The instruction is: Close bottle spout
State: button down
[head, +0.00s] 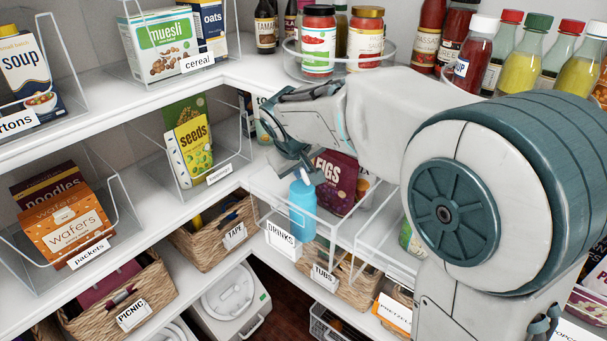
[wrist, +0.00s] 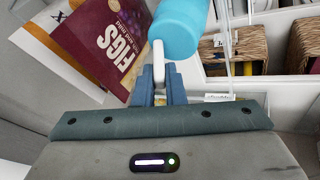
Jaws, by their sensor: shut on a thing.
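A blue bottle (head: 302,212) stands upright in the clear bin labelled DRINKS, with a white spout (head: 305,175) at its top. In the wrist view the blue bottle (wrist: 180,24) is at the top centre, and the white spout (wrist: 158,54) sticks out of it towards my gripper. My gripper (wrist: 161,80) is shut on the spout, its blue-grey fingers on both sides of it. In the head view my gripper (head: 300,164) is just above the bottle, and its fingertips are small and partly hidden.
A dark FIGS pack (head: 335,180) is close behind the bottle, beside my gripper. The clear bin's wall (head: 335,232) surrounds the bottle. Baskets labelled TAPE (head: 205,245) and TUBS (head: 345,285) are below. Jars (head: 319,40) stand on the shelf above.

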aim_at(291, 191)
jog(key=h+b, duration=0.1)
jog(key=b, duration=0.2)
jog(key=a+f+t+h+b, duration=0.1)
jog(key=b, duration=0.2)
jog(key=shift+s+a+f+n+t+h, duration=0.1)
jog(key=shift+s+f+n+t+h, duration=0.2)
jog(key=shift+s, duration=0.05)
jog(key=h+b, duration=0.1)
jog(key=b, duration=0.1)
jog(key=t+h+b, duration=0.1)
jog(key=b, duration=0.1)
jog(key=shift+s+a+f+n+t, duration=0.15)
jog(key=shift+s+a+n+t, duration=0.05)
jog(key=shift+a+n+t, duration=0.15)
jog(key=shift+b, duration=0.35)
jog(key=c, duration=1.5)
grip_release()
